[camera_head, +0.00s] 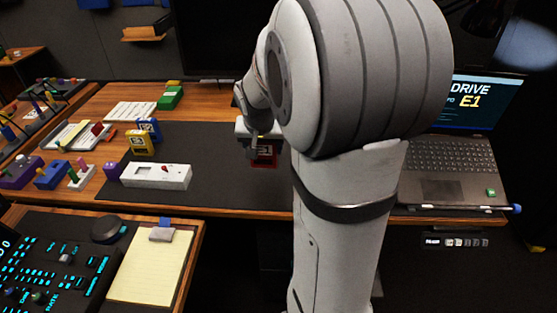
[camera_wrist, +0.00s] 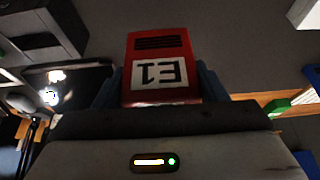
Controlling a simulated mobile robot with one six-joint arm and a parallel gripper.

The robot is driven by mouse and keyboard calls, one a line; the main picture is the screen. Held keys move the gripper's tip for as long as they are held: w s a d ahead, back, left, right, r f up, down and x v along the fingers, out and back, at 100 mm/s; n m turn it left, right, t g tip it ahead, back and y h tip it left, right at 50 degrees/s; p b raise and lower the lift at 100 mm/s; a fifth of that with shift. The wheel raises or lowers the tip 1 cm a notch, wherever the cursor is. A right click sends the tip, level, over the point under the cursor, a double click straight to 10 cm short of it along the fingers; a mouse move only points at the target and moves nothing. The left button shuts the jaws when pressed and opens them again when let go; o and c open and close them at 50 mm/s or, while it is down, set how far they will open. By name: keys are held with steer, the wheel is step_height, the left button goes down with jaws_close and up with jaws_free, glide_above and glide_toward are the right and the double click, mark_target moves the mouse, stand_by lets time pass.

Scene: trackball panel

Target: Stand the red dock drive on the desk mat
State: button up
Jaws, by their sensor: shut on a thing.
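The red dock drive (camera_wrist: 160,48) has a white label reading E1, upside down in the wrist view, and dark slots near its far end. My gripper (camera_wrist: 160,88) is shut on it, with a blue finger on each side. In the head view the drive (camera_head: 264,159) hangs from my gripper (camera_head: 258,137) over the dark desk mat (camera_head: 225,190). I cannot tell whether its lower edge touches the mat. My arm hides the mat's right part.
A white box with a red switch (camera_head: 157,176) lies on the mat's left part. A yellow drive (camera_head: 139,143) and a blue drive (camera_head: 149,129) stand at the mat's left edge. A laptop (camera_head: 450,160) is at right. The mat's middle front is clear.

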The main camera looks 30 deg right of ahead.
mark_target(263, 164)
step_height(263, 164, down, 8)
steer(key=shift+r+b, duration=0.1)
steer(key=shift+b, duration=0.5)
steer(key=shift+f, duration=0.2)
steer(key=o, duration=1)
steer(key=shift+o, duration=0.2)
steer(key=shift+r, duration=0.1)
